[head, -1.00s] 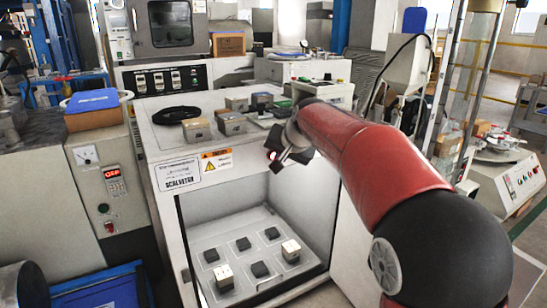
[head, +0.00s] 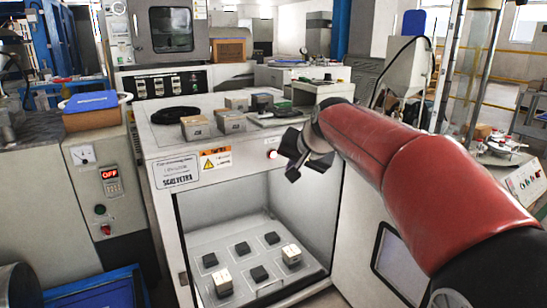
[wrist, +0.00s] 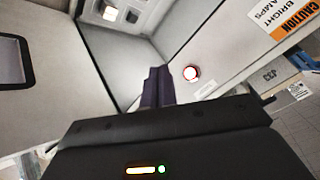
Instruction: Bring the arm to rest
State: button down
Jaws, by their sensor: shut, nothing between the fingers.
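My red arm (head: 400,155) reaches in from the right in the head view. My gripper (head: 293,172) hangs in front of the upper right of the open test chamber, apart from the machine's front face. In the wrist view the dark fingers (wrist: 157,86) are together with nothing between them. The chamber (head: 205,240) holds a tray with several dark pads and two light blocks, one front left (head: 223,282) and one at right (head: 291,255).
The chamber door (head: 385,262) stands open at right, below my arm. Several blocks (head: 231,122) and a black coil (head: 176,115) lie on the machine's top. A red lit button (wrist: 190,73) shows close by in the wrist view. A control cabinet (head: 90,215) stands at left.

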jog(key=s+d+r+h+p, duration=0.1)
jog(key=s+d+r+p, duration=0.15)
jog(key=s+d, duration=0.4)
jog(key=s+d+r+h+p, duration=0.1)
jog(key=s+d+p, duration=0.25)
jog(key=s, duration=0.55)
jog(key=s+d+f+n+g+h+p, duration=0.1)
jog(key=s+d+f+p, duration=0.1)
jog(key=s, duration=0.6)
jog(key=s+d+f+g+h+p, duration=0.1)
jog(key=s+d+f+p, duration=0.2)
jog(key=s, duration=0.6)
jog(key=shift+d+f+n+p, duration=0.3)
jog(key=shift+d+f+n, duration=0.1)
jog(key=shift+d+f, duration=0.25)
jog(key=shift+s, duration=0.1)
